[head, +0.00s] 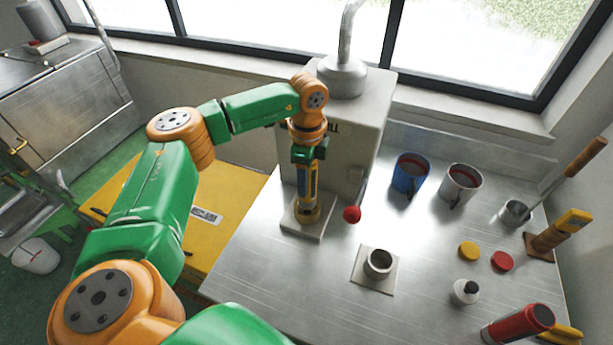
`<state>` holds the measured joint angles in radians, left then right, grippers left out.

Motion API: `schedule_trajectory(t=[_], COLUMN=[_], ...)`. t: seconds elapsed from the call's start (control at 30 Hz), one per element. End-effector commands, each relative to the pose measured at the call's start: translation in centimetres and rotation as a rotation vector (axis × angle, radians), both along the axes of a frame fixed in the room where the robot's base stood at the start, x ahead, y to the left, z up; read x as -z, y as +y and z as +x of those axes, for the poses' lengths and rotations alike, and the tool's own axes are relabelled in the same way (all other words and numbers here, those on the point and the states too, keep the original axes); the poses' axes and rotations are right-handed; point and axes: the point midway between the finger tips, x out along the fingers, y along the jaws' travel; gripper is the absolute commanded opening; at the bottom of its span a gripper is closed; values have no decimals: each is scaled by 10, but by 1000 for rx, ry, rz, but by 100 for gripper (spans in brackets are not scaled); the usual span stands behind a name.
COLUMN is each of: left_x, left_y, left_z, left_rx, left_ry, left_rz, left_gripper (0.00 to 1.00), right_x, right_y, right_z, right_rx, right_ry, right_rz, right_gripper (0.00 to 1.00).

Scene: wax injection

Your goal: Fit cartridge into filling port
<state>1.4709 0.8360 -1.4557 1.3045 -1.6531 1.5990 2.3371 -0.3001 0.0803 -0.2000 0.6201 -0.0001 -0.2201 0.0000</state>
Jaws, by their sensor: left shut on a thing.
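My left gripper (307,188) comes down in front of the grey machine (360,120), whose label is partly hidden by the arm. It is shut on the cartridge (308,215), a mostly hidden upright piece with yellow and dark parts. The cartridge's lower end is over or on a pale square plate (291,226) at the machine's foot. I cannot tell whether it is seated in a port there. A short open metal ring (378,263) stands on another square plate to the right. My right gripper is not in view.
A red ball knob (352,214) is close right of the cartridge. A blue mug (410,173) and a grey mug (460,184) stand farther right. Yellow (469,251) and red (502,261) discs, a small bottle (465,292) and a red cylinder (520,324) lie at right.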

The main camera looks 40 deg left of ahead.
Motion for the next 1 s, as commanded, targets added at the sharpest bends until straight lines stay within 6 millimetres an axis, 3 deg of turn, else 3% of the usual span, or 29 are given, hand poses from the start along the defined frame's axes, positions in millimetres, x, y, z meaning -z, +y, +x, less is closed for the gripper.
schedule_trajectory(t=[1.0], left_x=[18], left_y=[0], left_z=[0], left_rx=[0], left_ry=[0], left_rz=[0], left_gripper=[0], right_x=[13], right_y=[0], right_z=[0], right_rx=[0], right_ry=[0], right_rz=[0], right_gripper=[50])
